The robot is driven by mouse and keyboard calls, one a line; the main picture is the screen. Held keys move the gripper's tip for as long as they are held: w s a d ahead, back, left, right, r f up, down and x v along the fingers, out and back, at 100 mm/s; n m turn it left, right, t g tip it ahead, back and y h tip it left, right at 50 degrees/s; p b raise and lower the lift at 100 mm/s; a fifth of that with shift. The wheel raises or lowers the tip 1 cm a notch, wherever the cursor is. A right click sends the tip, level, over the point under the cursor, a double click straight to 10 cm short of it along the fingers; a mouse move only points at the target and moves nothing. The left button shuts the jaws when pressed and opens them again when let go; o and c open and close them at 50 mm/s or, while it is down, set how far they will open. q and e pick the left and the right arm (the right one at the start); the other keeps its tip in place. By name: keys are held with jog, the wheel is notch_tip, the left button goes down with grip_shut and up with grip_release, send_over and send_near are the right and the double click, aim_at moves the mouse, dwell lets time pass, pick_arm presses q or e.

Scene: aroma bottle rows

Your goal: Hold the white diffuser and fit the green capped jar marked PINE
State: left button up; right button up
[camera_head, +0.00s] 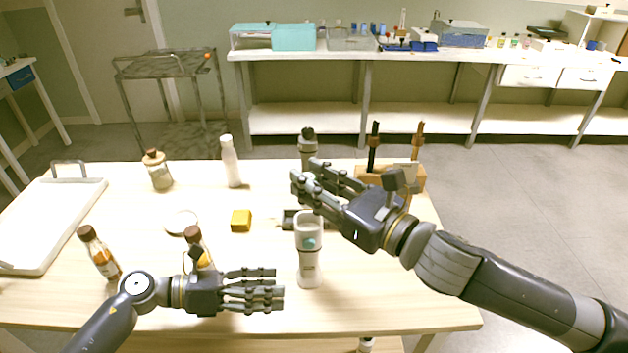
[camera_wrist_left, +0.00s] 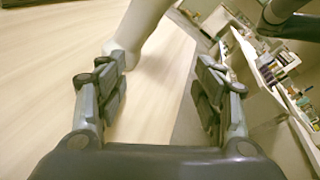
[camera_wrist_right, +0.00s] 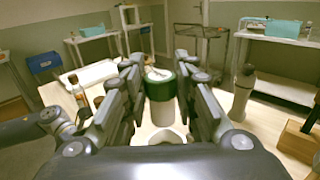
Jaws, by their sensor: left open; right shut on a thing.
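The white diffuser (camera_head: 309,268), with a teal button, stands upright on the table in the head view. Its pale side also shows in the left wrist view (camera_wrist_left: 140,25). My left gripper (camera_head: 280,288) is open and empty, low beside the diffuser's left side. My right gripper (camera_head: 308,178) is above and behind the diffuser. The right wrist view shows it shut on a green capped jar (camera_wrist_right: 160,88) with a pale body. In the head view the fingers mostly hide this jar. No label on it can be read. A white ring (camera_wrist_right: 167,137), likely the diffuser's top, shows below the jar.
A yellow cube (camera_head: 241,221), a white round dish (camera_head: 181,222) and brown-capped bottles (camera_head: 100,255) are on the left. A white bottle (camera_head: 231,166), a corked jar (camera_head: 158,172) and a dark-topped bottle (camera_head: 307,148) stand behind. A wooden rack (camera_head: 417,184) is at back right.

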aim_at(300, 271)
pick_arm(q)
jog(key=w+m, duration=0.1)
jog(key=w+a+m, duration=0.1)
jog(key=m, duration=0.1)
jog(key=w+m+t+y, duration=0.1)
jog(key=shift+w+a+f+m, duration=0.1)
jog(key=shift+w+a+m, duration=0.1)
jog(key=shift+a+m, duration=0.2)
jog(key=shift+x, duration=4.95)
jog(key=shift+w, duration=0.1)
jog(key=shift+c, duration=0.6)
jog(key=c, duration=0.5)
pick_arm(e)
jog(key=shift+f, duration=1.35)
jog(key=shift+f, duration=1.85)
